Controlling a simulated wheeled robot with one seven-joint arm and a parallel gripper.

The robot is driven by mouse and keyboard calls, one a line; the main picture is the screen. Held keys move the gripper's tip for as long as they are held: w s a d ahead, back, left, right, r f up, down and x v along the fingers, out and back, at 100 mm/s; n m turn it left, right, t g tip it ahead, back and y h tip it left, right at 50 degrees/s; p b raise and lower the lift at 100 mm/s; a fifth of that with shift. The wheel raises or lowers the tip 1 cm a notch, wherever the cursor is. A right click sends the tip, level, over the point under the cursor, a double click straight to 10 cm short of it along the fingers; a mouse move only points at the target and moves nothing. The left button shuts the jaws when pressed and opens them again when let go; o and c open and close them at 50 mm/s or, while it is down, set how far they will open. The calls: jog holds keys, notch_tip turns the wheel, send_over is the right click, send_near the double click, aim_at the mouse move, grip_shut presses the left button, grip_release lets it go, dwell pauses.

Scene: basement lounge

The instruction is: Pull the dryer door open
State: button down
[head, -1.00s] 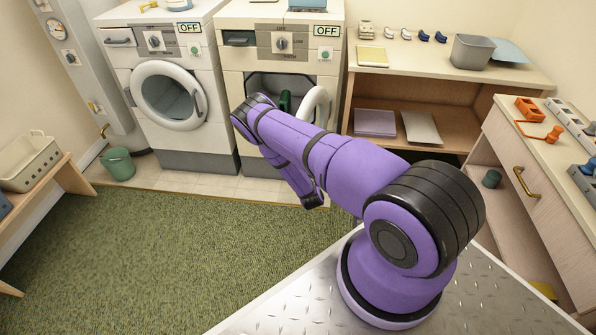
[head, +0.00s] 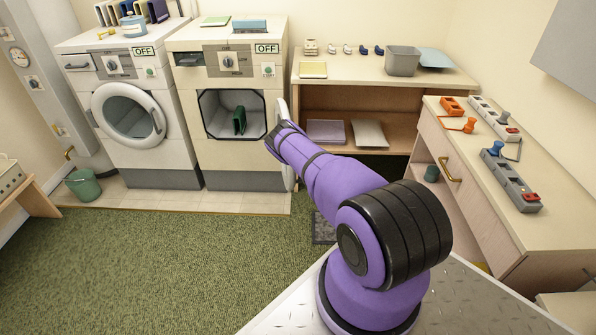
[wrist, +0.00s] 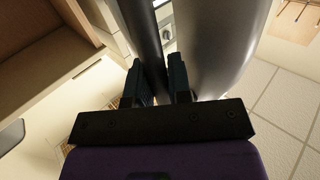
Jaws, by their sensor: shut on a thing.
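The dryer appears to be the white machine on the right (head: 228,75), with a dark square opening. Its door (head: 289,175) is swung wide open and stands nearly edge-on at the right side of the opening. A dark green item (head: 239,120) shows inside the drum. My arm reaches to the door and hides part of it. In the wrist view my gripper (wrist: 162,78) is shut on a dark upright bar, the door handle (wrist: 146,35), with the pale curved door (wrist: 215,50) just to its right.
Another white machine (head: 128,65), its round door shut, stands to the left. A low shelf (head: 375,90) stands right of the dryer, close to the open door. A drawer counter (head: 500,170) is further right. Green carpet (head: 170,260) lies clear in front.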

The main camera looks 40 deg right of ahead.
jog(key=shift+s+d+r, duration=0.1)
jog(key=shift+s+d, duration=0.05)
jog(key=shift+d, duration=0.3)
jog(key=c, duration=1.1)
grip_release()
jog(key=shift+o, duration=0.2)
jog(key=s, duration=1)
jog(key=shift+s+a, duration=0.15)
jog(key=shift+s, duration=0.2)
